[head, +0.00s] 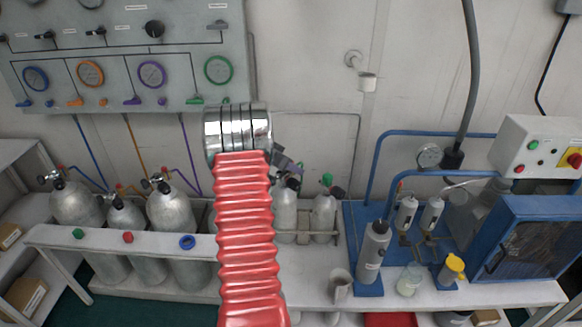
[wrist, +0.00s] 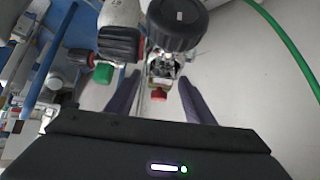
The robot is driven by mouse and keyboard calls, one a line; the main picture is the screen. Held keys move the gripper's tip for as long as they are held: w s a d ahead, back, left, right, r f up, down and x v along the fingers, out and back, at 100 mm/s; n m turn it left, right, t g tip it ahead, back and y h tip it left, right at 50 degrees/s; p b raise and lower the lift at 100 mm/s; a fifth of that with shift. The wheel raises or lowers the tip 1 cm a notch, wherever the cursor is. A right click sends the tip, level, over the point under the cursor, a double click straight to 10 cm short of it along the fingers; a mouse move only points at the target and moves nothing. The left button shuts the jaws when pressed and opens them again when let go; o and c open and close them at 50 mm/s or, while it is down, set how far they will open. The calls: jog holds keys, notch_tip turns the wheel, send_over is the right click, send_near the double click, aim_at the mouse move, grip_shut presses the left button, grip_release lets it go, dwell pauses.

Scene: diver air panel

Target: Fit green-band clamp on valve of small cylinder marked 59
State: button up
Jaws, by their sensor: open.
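My gripper (head: 287,166) is open above the small cylinders in the head view, partly hidden behind my arm. The fitting is close to a large black knob (wrist: 178,24). Two small grey cylinders (head: 285,212) (head: 323,220) stand behind the arm. A green cap (head: 327,179) tops the right one. No 59 is legible.
Larger cylinders (head: 172,212) stand at left behind a white rail (head: 110,239). In the wrist view, a second black knob (wrist: 118,43) with a green part (wrist: 103,73) is beside the left finger, and a green hose (wrist: 285,40) runs at right. A blue bench unit (head: 525,240) is at right.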

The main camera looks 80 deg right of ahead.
jog(key=shift+a, duration=0.1)
jog(key=v, duration=1.3)
jog(key=shift+w+a+r, duration=0.15)
jog(key=shift+r, duration=0.1)
dwell(0.8)
